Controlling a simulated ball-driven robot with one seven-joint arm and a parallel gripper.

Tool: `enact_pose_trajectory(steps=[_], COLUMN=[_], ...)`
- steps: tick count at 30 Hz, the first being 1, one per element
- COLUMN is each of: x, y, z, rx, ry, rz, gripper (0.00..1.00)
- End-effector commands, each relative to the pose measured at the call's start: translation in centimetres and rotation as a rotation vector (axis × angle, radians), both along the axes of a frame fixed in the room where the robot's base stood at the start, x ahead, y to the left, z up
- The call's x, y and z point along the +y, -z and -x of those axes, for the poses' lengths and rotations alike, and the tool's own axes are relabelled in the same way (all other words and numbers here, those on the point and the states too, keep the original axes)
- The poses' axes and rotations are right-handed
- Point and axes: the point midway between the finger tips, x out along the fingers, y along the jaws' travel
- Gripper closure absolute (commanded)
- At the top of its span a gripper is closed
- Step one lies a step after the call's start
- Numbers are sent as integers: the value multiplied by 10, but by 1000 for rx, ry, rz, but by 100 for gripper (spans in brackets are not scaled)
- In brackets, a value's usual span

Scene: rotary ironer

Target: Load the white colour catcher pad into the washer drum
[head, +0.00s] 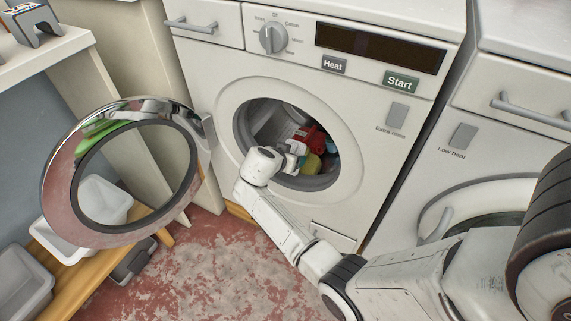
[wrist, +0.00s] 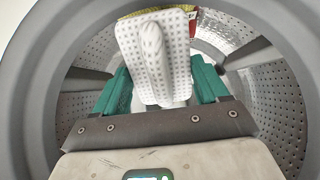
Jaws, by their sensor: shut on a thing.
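The washer drum (wrist: 272,95) fills the wrist view, with perforated metal walls inside a grey door opening. It also shows in the head view (head: 268,122), its round door swung open. The white colour catcher pad (wrist: 178,52), dotted and with a raised white grip, is between the green fingers of my gripper (wrist: 161,80). My gripper is shut on the pad and reaches through the door opening. In the head view my gripper (head: 292,158) is at the opening, and my wrist partly hides the pad and the drum's lower left.
Colourful laundry (head: 313,143) lies in the drum behind my gripper. The open door (head: 55,190) stands out to the left, beside shelves with white bins (head: 102,200). Another machine (head: 480,190) stands at the right. The Start button (head: 400,82) is above the drum.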

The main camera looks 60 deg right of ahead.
Motion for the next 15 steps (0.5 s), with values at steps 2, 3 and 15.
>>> enact_pose_trajectory(steps=[2,3,15], x=[-8,-11,-47], y=[1,1,1], z=[0,-1,-2], rx=[-3,-2,-3], ry=[3,2,1], rz=[1,1,0], gripper=[56,56,56])
